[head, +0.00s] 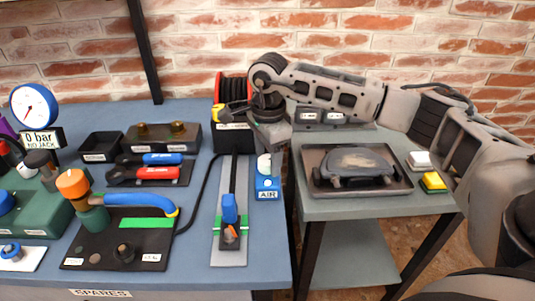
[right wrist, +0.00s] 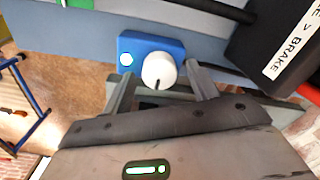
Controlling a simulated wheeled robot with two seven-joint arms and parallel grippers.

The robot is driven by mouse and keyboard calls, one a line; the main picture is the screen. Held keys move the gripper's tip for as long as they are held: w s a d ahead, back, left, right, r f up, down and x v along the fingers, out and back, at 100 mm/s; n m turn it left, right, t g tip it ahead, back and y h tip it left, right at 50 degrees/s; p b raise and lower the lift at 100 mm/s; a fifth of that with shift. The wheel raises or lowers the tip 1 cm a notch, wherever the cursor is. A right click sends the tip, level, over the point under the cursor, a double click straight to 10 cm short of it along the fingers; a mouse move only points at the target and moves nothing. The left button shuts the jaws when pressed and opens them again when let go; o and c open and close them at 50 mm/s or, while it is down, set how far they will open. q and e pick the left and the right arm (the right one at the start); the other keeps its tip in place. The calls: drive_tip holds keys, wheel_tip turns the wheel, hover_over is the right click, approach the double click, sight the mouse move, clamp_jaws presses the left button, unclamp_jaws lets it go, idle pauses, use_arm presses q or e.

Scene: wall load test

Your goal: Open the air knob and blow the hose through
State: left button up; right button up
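The white air knob (head: 264,165) sits on a blue block labelled AIR (head: 267,188) at the right edge of the blue bench. In the right wrist view the knob (right wrist: 159,70) has a dark mark at its lower edge. My right gripper (head: 271,140) is just behind and above the knob. Its fingers are open on either side of the knob, with no clear contact. A black hose (head: 196,200) curves across the bench to a black plate (head: 105,248). The plate carries a blue curved handle (head: 140,201) and an orange knob (head: 72,184). My left gripper is out of view.
A red reel (head: 219,88) stands behind the knob. A grey plate (head: 229,256) with a blue-and-orange-ended rod lies left of it. A gauge (head: 34,105) reads 0 bar, NO JACK. A side table (head: 340,207) holds a tray (head: 388,190) and white and yellow buttons.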

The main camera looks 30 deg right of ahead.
sight(268, 160)
wheel_tip(268, 160, up, 16)
drive_tip(key=shift+s, duration=0.2)
idle(0.4)
idle(0.4)
